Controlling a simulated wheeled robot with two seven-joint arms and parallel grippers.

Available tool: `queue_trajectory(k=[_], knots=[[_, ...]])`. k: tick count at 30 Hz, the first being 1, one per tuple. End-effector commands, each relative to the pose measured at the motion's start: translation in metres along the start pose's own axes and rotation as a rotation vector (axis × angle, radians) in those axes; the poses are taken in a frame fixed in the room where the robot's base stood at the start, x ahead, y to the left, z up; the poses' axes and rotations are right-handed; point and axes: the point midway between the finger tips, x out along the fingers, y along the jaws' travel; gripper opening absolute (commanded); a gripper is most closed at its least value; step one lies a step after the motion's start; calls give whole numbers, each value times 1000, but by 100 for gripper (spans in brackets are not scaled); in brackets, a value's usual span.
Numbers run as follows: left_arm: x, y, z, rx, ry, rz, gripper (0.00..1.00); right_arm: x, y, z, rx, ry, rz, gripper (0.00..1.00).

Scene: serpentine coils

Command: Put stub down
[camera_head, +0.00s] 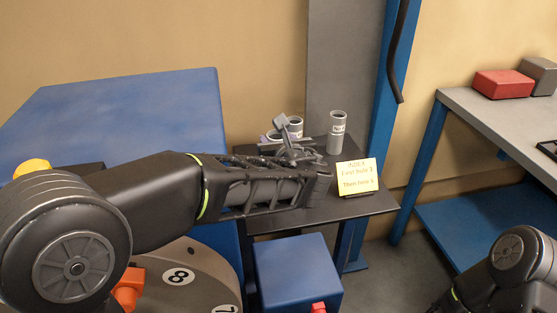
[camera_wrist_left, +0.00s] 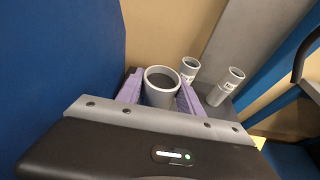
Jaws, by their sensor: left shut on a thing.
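The stub is a grey, open-topped tube (camera_wrist_left: 162,99) between the purple fingers of my left gripper (camera_wrist_left: 160,88) in the left wrist view. The fingers are shut on it, one on each side, and its mouth faces up. In the head view my left gripper (camera_head: 289,140) is over the dark grey tabletop (camera_head: 350,207), and the held stub is mostly hidden behind it. Whether the stub's bottom touches the tabletop is hidden. My right gripper is not in view.
Two other labelled grey tubes stand near the held one: one farther right (camera_head: 337,132) and one close behind (camera_wrist_left: 189,68). A yellow note (camera_head: 357,175) stands at the tabletop's right. A blue cabinet (camera_head: 150,105) stands left; a blue box (camera_head: 297,268) is below.

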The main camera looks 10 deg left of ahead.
Motion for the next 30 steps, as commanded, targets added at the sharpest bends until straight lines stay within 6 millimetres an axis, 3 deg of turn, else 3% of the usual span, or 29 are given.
queue_trajectory(k=[6,16,28,29,30], knots=[[1,0,-2,0,-2,0,0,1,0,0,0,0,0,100],[15,0,-45,2,-1,0,0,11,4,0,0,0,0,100],[16,0,-49,0,-2,-1,0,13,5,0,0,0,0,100],[17,0,-50,0,0,0,44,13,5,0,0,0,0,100],[16,0,-49,0,0,0,47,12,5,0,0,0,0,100]])
